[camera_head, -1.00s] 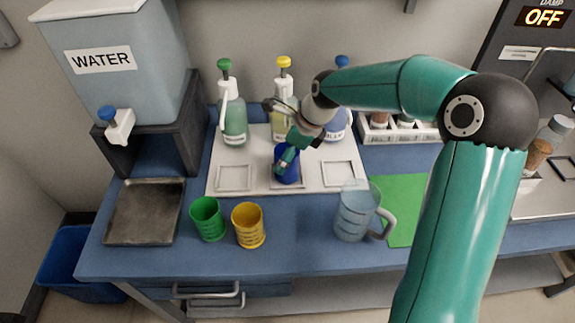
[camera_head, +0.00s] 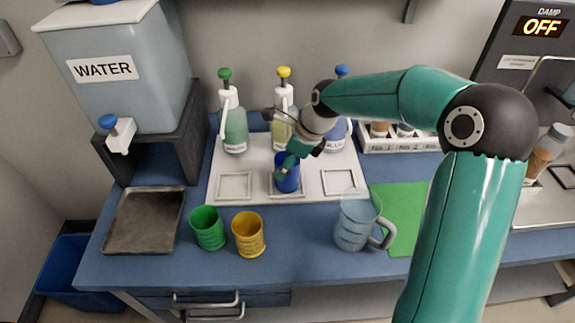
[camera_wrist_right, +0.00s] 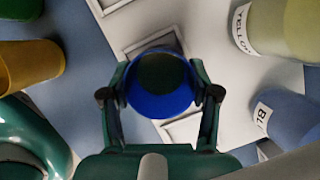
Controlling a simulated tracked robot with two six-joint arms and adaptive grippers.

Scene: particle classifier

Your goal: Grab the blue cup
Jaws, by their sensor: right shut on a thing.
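The blue cup (camera_head: 288,177) stands upright on the white tray (camera_head: 262,152), over its middle square recess, below the yellow-topped bottle. My right gripper (camera_head: 285,170) is shut on the cup's sides and partly covers it in the head view. In the right wrist view the gripper's two fingers (camera_wrist_right: 160,92) press on the left and right of the blue cup (camera_wrist_right: 160,104), whose dark open mouth faces the camera. My left gripper is not in view.
A green cup (camera_head: 208,229) and a yellow cup (camera_head: 248,235) stand in front of the white tray. A clear pitcher (camera_head: 354,224) stands right, by a green mat (camera_head: 402,208). Pump bottles (camera_head: 235,130) line the back. A water dispenser (camera_head: 125,75) and metal tray (camera_head: 144,220) are left.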

